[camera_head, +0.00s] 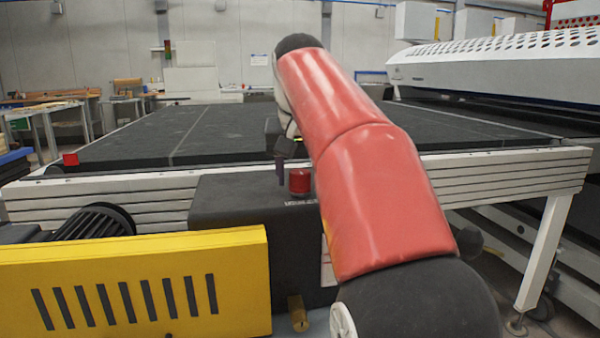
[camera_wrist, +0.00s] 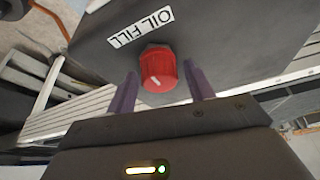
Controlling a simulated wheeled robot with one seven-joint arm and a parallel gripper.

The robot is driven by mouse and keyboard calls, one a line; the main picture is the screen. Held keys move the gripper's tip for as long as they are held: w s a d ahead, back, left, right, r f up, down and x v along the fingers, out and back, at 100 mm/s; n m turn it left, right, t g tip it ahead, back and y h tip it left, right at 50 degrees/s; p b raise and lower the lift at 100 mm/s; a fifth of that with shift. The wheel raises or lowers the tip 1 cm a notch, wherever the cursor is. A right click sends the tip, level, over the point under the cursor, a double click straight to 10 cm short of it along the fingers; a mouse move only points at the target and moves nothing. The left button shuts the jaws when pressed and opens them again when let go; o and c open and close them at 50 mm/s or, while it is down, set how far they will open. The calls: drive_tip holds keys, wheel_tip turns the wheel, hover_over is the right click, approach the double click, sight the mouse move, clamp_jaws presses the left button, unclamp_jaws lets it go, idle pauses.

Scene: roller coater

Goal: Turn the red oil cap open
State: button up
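The red oil cap (camera_head: 300,181) sits on top of the dark grey gearbox housing (camera_head: 235,203) in the head view. In the wrist view the cap (camera_wrist: 158,69) is red with a white mark on its top, beside an "OIL FILL" label (camera_wrist: 140,27). My gripper (camera_wrist: 163,82) is open, with one purple finger on each side of the cap. Gaps show between the fingers and the cap, and I see no contact. In the head view my gripper (camera_head: 281,170) is partly hidden by my arm, and a finger shows just left of the cap.
A yellow slotted guard (camera_head: 135,287) stands in front at the left, beside a black ribbed motor (camera_head: 95,222). A wide black conveyor bed (camera_head: 220,130) with a pale side rail (camera_head: 120,190) lies behind the housing. A white perforated cover (camera_head: 500,58) is at the right.

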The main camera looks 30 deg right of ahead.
drive_tip(key=c, duration=0.8)
drive_tip(key=shift+n, duration=0.4)
drive_tip(key=n+y+p, duration=0.1)
drive_tip(key=n, duration=0.2)
drive_tip(key=shift+t, duration=0.4)
drive_tip(key=n+y, duration=0.1)
drive_tip(key=n, duration=0.2)
drive_tip(key=shift+n+y, duration=0.3)
drive_tip(key=shift+y, duration=0.1)
drive_tip(key=n+y, duration=0.1)
drive_tip(key=n, duration=0.2)
drive_tip(key=n+g+y, duration=0.1)
drive_tip(key=n, duration=0.2)
drive_tip(key=n+g+y, duration=0.1)
drive_tip(key=n, duration=0.2)
drive_tip(key=n+g, duration=0.1)
drive_tip(key=n, duration=0.2)
drive_tip(key=shift+n+y, duration=0.3)
drive_tip(key=shift+y, duration=0.1)
